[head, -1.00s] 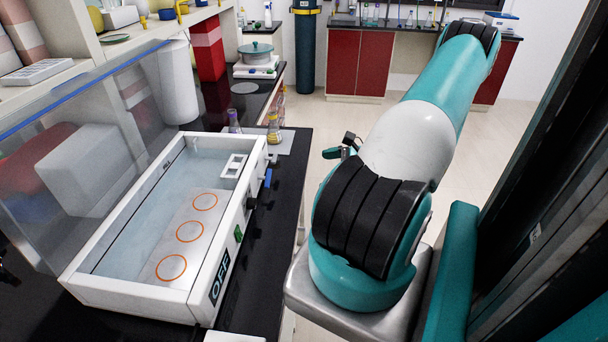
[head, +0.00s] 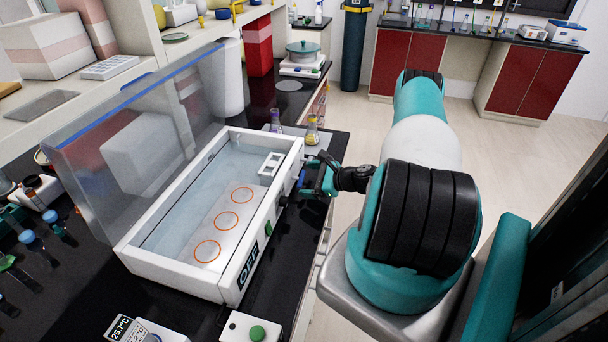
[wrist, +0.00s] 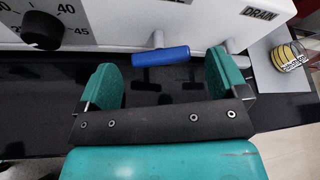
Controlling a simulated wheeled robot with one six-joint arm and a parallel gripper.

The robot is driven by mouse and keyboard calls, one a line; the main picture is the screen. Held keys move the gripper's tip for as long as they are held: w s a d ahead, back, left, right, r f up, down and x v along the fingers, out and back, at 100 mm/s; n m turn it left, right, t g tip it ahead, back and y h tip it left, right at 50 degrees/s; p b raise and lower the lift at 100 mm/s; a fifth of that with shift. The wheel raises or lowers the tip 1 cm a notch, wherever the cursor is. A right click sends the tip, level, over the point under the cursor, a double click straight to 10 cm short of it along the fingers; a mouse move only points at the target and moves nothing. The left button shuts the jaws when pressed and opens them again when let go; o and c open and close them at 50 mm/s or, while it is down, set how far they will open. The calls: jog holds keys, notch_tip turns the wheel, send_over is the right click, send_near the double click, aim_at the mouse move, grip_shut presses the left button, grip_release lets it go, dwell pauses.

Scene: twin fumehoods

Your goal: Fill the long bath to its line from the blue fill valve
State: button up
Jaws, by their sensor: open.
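The long bath (head: 175,280) is a white open-topped tank on the black bench, with a display reading OFF on its front. Inside lie a plate with three orange rings and a small white rack; I cannot make out the fill line or the water level. The blue fill valve (wrist: 160,56) is a blue bar handle on the bath's front, lying roughly crosswise in the wrist view. My gripper (wrist: 162,72) is open, its teal fingers on either side of the handle and apart from it. In the head view my gripper (head: 315,178) is beside the bath's right side.
A black dial (wrist: 43,30) is left of the valve and a DRAIN label (wrist: 262,12) is to the right. Flasks (head: 312,131) stand beyond the bath's far end. A green button box (head: 257,332) is in front.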

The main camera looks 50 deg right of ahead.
aim_at(298, 178)
jog(key=shift+x, duration=1.15)
jog(key=c, duration=0.9)
jog(key=shift+f+n+t+h+b, duration=0.35)
jog(key=shift+n+b, duration=0.35)
jog(key=shift+b, duration=0.25)
jog(key=shift+r+n+t+h+b, duration=0.25)
jog(key=shift+n+t+h+b, duration=0.15)
jog(key=shift+n+b, duration=0.4)
jog(key=o, duration=0.9)
